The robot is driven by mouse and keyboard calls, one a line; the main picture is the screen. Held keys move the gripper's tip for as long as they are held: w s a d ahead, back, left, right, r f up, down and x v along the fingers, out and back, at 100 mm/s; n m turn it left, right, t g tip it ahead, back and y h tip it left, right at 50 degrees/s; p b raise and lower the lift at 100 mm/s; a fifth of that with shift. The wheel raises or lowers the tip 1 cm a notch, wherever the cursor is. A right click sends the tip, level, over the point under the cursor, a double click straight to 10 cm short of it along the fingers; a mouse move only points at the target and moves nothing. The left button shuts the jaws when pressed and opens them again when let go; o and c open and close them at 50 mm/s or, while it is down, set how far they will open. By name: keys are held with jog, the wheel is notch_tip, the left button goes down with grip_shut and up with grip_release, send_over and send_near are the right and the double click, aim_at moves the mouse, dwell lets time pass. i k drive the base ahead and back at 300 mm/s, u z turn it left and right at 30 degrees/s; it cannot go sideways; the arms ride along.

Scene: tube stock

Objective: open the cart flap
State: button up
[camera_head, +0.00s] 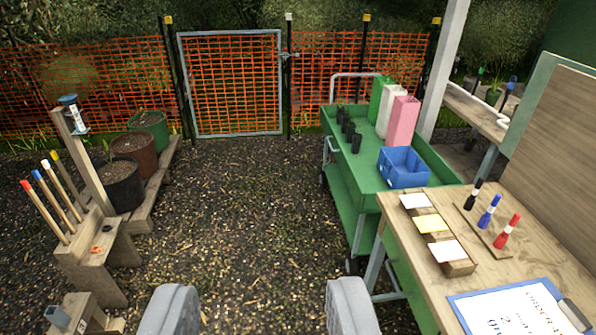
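The green cart (345,190) stands right of centre, with a top tray, a lower shelf and a pale push handle at its far end. Its long left side faces the open ground. I cannot make out a separate flap on it; its near end is partly hidden behind the wooden table. The top tray holds several small black pots (349,130), a blue bin (403,167) and upright green, white and pink containers (403,122). My gripper (260,305) shows as two grey fingers at the bottom edge, wide apart with nothing between them, short of the cart.
The wooden table (480,265) at the right bears markers, note blocks and a clipboard. At the left stand a wooden bench with pots (119,185) and a rack of coloured stakes (60,198). Bare ground (240,210) lies between, up to an orange mesh fence with a gate (233,83).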

aim_at(356, 191)
jog(key=z, duration=0.2)
jog(key=i, duration=2)
jog(key=u, duration=0.2)
jog(key=i, duration=1.35)
jog(key=z, duration=0.5)
